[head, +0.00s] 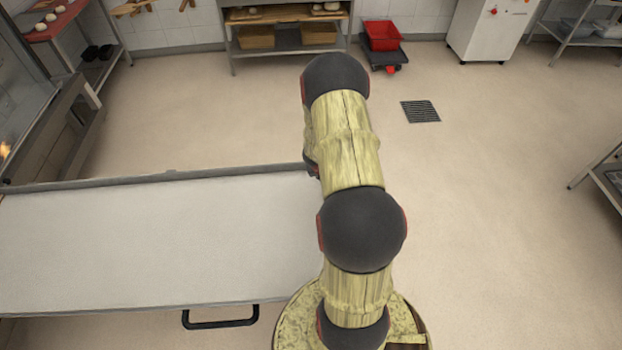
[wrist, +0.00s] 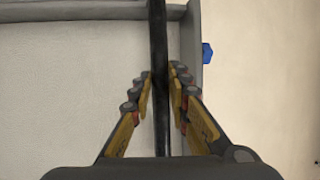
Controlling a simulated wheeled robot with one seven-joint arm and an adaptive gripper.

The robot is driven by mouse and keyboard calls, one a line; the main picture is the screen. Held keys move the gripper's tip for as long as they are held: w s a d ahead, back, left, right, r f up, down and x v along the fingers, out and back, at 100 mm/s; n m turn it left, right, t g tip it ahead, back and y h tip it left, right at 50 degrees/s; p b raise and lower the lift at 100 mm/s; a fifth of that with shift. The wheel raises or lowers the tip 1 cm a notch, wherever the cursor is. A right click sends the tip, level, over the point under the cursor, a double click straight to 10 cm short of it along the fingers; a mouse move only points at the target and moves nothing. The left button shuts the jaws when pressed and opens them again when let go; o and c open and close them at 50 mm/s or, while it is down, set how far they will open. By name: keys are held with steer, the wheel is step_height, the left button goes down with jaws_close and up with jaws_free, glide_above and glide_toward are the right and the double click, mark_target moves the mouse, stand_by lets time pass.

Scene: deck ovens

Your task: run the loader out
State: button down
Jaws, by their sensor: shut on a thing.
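The loader (head: 150,243) is a wide, pale canvas bed with grey side rails, lying across the left of the head view. Its left end runs up to the oven side, and its right end is hidden behind my arm. A black loop handle (head: 221,322) sticks out from its near rail. In the wrist view the loader's pale bed (wrist: 70,85) and grey rail (wrist: 191,45) show under my gripper. My gripper (wrist: 160,85) is shut on a dark bar (wrist: 157,45) that runs between its fingers. In the head view my gripper is hidden behind my arm.
A blue knob (wrist: 207,53) sits on the rail's outer side. Open floor (head: 500,200) lies right of my arm, with a drain grate (head: 420,111). A shelf rack (head: 285,35), red crate (head: 382,35) and white cabinet (head: 490,30) stand at the back. Another rack (head: 610,175) is at right.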

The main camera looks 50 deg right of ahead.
steer(key=shift+s+d, duration=1.45)
steer(key=shift+s, duration=0.1)
steer(key=c, duration=1.7)
jaws_free()
steer(key=shift+s+d, duration=0.1)
steer(key=shift+d, duration=0.05)
steer(key=shift+c, duration=0.2)
steer(key=shift+o, duration=0.3)
steer(key=shift+r, duration=0.25)
steer(key=v, duration=1.1)
steer(key=shift+a+r, duration=0.2)
steer(key=shift+r, duration=0.05)
